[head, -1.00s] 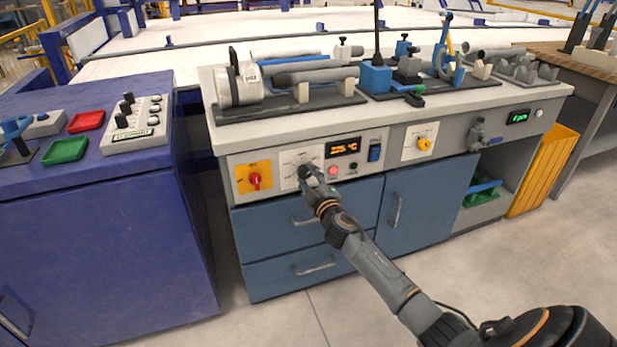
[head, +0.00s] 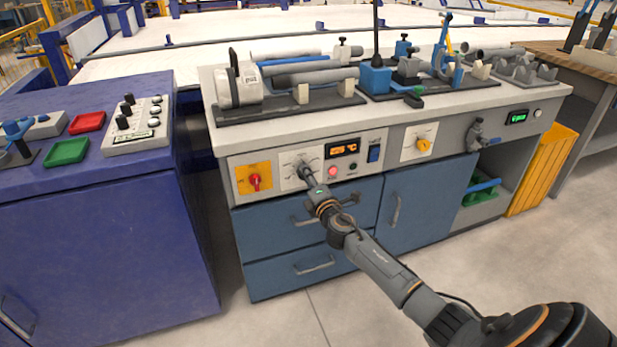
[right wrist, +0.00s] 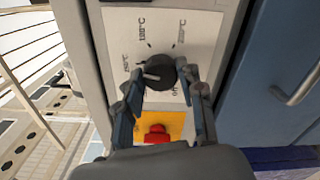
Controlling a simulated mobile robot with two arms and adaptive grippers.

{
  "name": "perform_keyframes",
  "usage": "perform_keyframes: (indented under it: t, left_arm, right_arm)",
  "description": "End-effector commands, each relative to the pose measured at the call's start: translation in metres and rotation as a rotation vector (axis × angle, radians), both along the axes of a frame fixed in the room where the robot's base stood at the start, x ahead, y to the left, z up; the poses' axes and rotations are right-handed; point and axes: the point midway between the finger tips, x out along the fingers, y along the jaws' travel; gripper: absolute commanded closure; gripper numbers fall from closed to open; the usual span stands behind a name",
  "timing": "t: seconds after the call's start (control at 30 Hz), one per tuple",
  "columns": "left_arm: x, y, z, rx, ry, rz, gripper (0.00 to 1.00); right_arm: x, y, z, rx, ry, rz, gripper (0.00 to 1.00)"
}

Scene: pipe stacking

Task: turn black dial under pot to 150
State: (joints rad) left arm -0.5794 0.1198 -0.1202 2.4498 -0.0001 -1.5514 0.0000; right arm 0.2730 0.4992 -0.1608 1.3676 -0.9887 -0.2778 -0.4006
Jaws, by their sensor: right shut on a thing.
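The black dial (right wrist: 160,72) sits on a white panel with a printed temperature scale (right wrist: 150,40); it shows between my right gripper's fingers in the right wrist view. In the head view the white dial panel (head: 291,160) is on the front of the grey workbench, with the dial mostly hidden by my gripper. My right gripper (head: 304,173) is shut on the dial; its two fingers (right wrist: 163,82) lie on either side of it. The dial's pale pointer mark shows, but I cannot read its exact setting. A pot (head: 238,86) stands on the bench top above. My left gripper is not in view.
A red switch on a yellow plate (head: 254,179) is left of the dial. An orange display (head: 343,149), a red button (head: 333,172) and a blue switch (head: 374,153) are to its right. Blue drawers (head: 320,262) lie below. The floor in front is clear.

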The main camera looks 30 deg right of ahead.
Motion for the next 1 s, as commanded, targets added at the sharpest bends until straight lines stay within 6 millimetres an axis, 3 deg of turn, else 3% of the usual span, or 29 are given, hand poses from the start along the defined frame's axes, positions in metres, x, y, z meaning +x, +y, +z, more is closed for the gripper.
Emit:
perform_keyframes:
  t: [0.4,0.9,0.93,1.0]
  left_arm:
    - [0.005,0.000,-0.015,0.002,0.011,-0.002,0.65]
    - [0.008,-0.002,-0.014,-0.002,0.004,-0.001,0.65]
    - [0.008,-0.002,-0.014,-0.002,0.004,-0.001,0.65]
    - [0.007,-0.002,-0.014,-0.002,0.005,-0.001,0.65]
  right_arm:
    - [0.000,0.001,-0.001,-0.164,0.041,0.001,0.94]
    - [0.000,0.001,-0.001,-0.181,0.046,0.002,0.94]
    - [0.000,0.001,-0.001,-0.181,0.046,0.002,0.60]
    - [0.000,0.001,-0.001,-0.181,0.047,0.002,0.46]
